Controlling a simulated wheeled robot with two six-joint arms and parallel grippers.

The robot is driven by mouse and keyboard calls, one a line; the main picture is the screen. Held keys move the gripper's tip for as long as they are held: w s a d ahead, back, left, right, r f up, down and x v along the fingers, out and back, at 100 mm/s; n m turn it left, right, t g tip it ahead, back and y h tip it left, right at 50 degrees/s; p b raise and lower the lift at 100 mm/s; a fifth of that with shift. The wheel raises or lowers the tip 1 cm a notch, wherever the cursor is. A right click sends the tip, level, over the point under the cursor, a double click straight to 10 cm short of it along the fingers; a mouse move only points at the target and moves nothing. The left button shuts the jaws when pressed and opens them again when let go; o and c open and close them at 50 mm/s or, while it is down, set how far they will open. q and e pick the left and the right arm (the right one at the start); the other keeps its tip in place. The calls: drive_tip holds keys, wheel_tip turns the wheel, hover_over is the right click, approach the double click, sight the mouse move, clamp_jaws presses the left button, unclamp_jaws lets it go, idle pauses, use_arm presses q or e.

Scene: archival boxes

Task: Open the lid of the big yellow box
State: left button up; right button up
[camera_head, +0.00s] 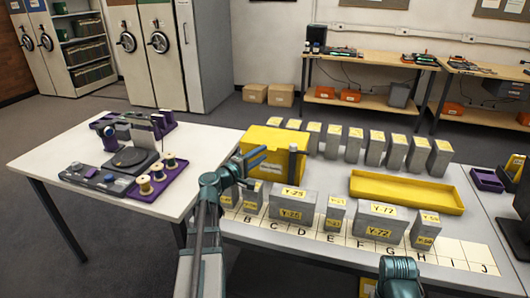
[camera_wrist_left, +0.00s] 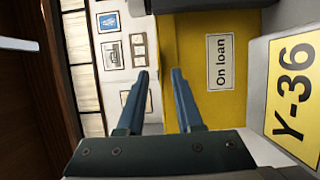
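The big yellow box (camera_head: 272,139) stands at the back left of the grey table, behind the row of numbered grey boxes. Its top looks closed. My left gripper (camera_head: 262,156) is at the box's left side, and its arm crosses the front edge of the table. In the left wrist view, the gripper (camera_wrist_left: 158,75) is open with nothing between its fingers. There, the yellow box (camera_wrist_left: 188,40) with an "On loan" label is just beyond the right finger; I cannot tell whether they touch. My right gripper is out of view; only part of that arm shows at the bottom.
Numbered grey boxes, including Y-72 (camera_head: 371,231), stand on a lettered strip (camera_head: 455,251). More grey boxes (camera_head: 375,151) stand behind a yellow tray (camera_head: 406,191). A white table (camera_head: 60,151) at left holds spools and a device. A grey box marked Y-36 (camera_wrist_left: 262,60) is close at the right.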

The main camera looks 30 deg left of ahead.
sight(275, 142)
use_arm(q)
drive_tip(key=shift+w+d, duration=0.2)
drive_tip(key=shift+w, duration=1.1)
clamp_jaws()
idle(0.5)
